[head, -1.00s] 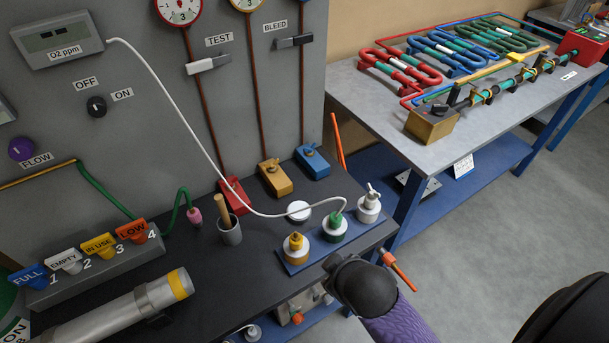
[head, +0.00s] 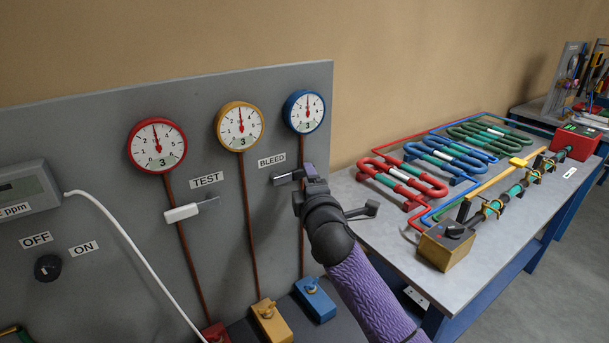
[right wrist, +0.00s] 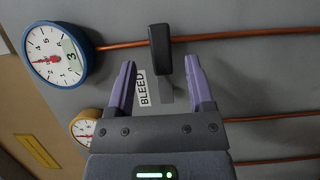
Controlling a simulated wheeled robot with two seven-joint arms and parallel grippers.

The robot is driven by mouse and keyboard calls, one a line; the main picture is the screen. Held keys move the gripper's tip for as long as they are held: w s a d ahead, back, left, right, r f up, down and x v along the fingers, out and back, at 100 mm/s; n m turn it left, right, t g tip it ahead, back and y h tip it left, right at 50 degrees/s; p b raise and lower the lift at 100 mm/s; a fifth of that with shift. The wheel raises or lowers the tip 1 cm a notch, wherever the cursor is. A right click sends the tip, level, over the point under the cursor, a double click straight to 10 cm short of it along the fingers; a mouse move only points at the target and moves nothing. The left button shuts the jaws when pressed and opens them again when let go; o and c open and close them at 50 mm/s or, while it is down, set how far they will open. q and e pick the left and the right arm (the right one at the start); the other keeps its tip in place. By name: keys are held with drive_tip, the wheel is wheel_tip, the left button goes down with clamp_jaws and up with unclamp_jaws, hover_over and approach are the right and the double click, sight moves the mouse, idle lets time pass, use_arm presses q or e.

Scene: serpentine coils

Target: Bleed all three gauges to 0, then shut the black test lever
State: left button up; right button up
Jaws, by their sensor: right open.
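The red gauge (head: 157,146), yellow gauge (head: 240,126) and blue gauge (head: 304,112) hang on the grey panel. Each shows a 3 in its window, with its needle near upright. The lever beside the TEST label (head: 207,180) has a white handle (head: 182,213). The lever beside the BLEED label (head: 271,160) has a dark handle, seen in the right wrist view (right wrist: 162,50). My right gripper (right wrist: 160,80) is open, its fingers either side of this dark handle in the picture, with gaps visible. In the head view my right gripper (head: 309,177) partly covers it. My left gripper is not in view.
Red, yellow (head: 270,320) and blue (head: 314,299) valve blocks stand below the gauges. A white hose (head: 130,240) runs from the ppm meter (head: 25,190). On the right, a bench (head: 385,230) carries coloured coils and a brass block (head: 446,246).

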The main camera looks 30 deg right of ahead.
drive_tip(key=shift+x, duration=1.85)
clamp_jaws()
drive_tip(key=shift+f, duration=0.1)
